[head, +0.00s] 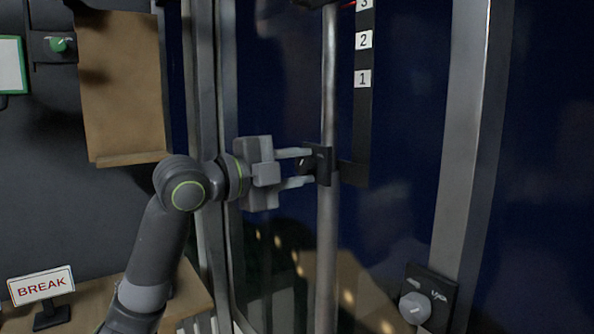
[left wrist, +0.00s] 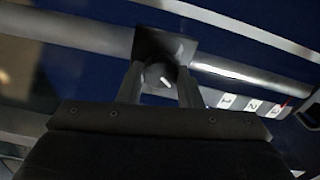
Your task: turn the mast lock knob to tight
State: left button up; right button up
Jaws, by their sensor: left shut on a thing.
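The mast (head: 328,90) is a shiny upright pole with a black lock plate (head: 326,163) on it. In the left wrist view the mast lock knob (left wrist: 158,77) is dark and round with a white pointer line, in front of the plate (left wrist: 165,44). My left gripper (head: 309,167) reaches the plate from the left, level with it. Its two fingers stand either side of the knob and are shut on it. Any tight or loose marking is too small or hidden. My right gripper is in neither view.
A scale strip (head: 363,110) numbered 1 to 3 stands right of the mast. A pale knob (head: 415,308) on a black plate is at lower right. A BREAK sign (head: 41,286) stands at lower left, below a brown board (head: 122,85). A grey frame post (head: 465,130) rises at right.

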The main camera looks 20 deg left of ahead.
pick_arm(q)
jog(key=shift+f+m, duration=0.1)
jog(key=shift+m, duration=0.8)
jog(key=o, duration=1)
